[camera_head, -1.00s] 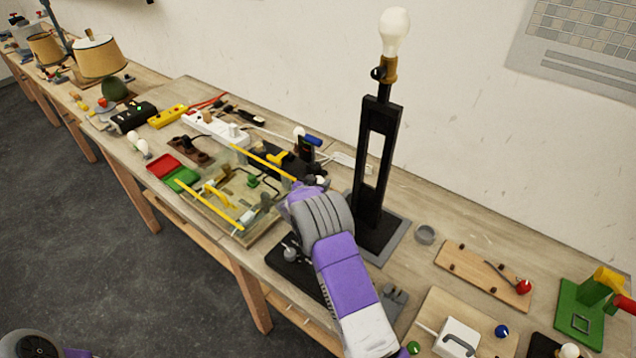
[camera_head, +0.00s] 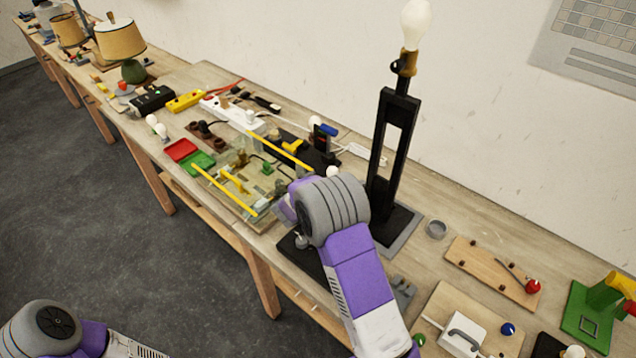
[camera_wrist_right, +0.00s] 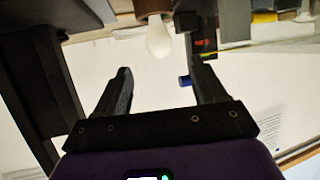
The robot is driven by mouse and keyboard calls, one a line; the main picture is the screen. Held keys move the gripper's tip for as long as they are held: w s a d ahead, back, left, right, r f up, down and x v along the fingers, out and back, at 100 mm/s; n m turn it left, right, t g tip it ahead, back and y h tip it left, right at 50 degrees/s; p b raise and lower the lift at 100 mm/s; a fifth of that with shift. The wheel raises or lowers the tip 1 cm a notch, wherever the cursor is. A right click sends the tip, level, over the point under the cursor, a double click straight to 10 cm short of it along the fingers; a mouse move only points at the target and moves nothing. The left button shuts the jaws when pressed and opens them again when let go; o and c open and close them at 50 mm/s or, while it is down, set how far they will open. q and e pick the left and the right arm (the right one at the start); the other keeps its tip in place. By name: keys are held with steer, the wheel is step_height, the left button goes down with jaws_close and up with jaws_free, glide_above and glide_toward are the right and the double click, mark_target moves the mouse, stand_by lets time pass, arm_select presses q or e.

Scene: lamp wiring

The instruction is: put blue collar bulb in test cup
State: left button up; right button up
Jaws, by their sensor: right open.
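My right gripper (camera_wrist_right: 160,66) is open, its two dark fingers apart in the right wrist view. A white bulb (camera_wrist_right: 158,38) in a brown holder shows beyond and between the fingertips, with nothing gripped. I cannot make out a blue collar on it. In the head view my right wrist hides the fingers and the bench below them. A white bulb (camera_head: 333,171) shows just past the wrist, beside the black lamp stand. A blue cylinder (camera_head: 329,130) stands out farther back, and a blue end (camera_wrist_right: 185,81) shows by the right finger. I cannot tell which thing is the test cup. My left gripper is out of view.
The tall black lamp (camera_head: 393,150) with a bulb on top stands close right of my right arm. A grey ring (camera_head: 437,229) and a wooden board (camera_head: 490,270) lie at right. Loose bulbs (camera_head: 156,126) lie at left.

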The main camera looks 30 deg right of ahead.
mark_target(332, 167)
steer(key=v, duration=0.2)
steer(key=shift+s+a+r, duration=0.15)
steer(key=shift+s+a, duration=0.1)
steer(key=shift+a, duration=0.05)
steer(key=shift+d, duration=0.1)
steer(key=x, duration=0.6)
steer(key=b+x, duration=0.1)
steer(key=x, duration=0.5)
steer(key=shift+w+d+f, duration=0.1)
steer(key=shift+f, duration=0.2)
step_height(332, 167, up, 2)
steer(key=shift+r, duration=0.2)
steer(key=shift+r+p, duration=0.35)
steer(key=shift+r, duration=0.2)
steer(key=shift+a, duration=0.2)
